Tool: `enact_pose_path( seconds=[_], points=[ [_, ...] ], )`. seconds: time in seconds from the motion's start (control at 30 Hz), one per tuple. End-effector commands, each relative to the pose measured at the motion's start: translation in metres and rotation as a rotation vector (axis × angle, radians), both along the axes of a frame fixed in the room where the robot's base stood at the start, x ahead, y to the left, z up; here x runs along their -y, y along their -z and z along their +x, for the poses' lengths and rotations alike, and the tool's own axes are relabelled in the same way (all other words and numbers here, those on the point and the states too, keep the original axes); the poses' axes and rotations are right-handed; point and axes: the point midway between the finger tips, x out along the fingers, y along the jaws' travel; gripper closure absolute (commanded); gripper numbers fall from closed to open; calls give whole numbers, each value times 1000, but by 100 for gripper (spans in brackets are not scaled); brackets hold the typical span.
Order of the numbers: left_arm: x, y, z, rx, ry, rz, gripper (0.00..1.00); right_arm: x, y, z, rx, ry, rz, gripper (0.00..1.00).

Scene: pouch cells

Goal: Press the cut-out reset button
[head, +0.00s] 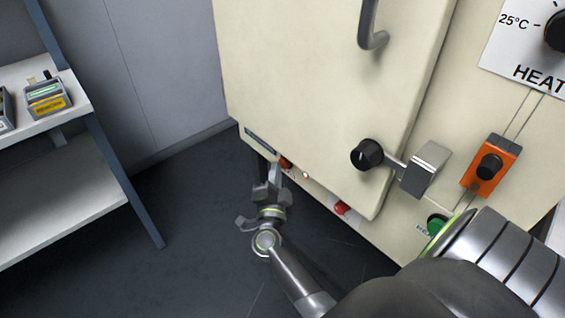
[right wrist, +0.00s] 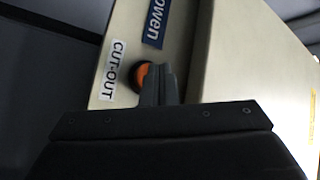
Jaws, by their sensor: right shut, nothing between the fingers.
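The cut-out reset button (right wrist: 142,76) is orange with a dark collar, on the cream oven front beside a white CUT-OUT label (right wrist: 113,70). In the head view the button (head: 286,163) is a small orange spot low on the oven's left side. My right gripper (head: 272,170) is shut and empty, with its fingertips close to the button. In the right wrist view the shut fingers (right wrist: 160,84) cover the button's right part. I cannot tell whether they touch it. My left gripper is not in view.
The oven door (head: 320,80) is closed, with a black knob (head: 367,154) and a latch block (head: 427,169). A red lamp (head: 342,208) and a green button (head: 437,224) sit lower on the front. A shelf (head: 70,195) stands at left, with open floor between.

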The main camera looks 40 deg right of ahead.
Motion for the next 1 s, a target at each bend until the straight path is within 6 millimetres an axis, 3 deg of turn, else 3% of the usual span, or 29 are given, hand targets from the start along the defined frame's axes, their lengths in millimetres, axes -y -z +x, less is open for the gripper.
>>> enact_pose_path(
  seconds=[1.0],
  points=[
    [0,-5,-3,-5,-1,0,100,10,-1,1,1,1,0,100]
  ],
)
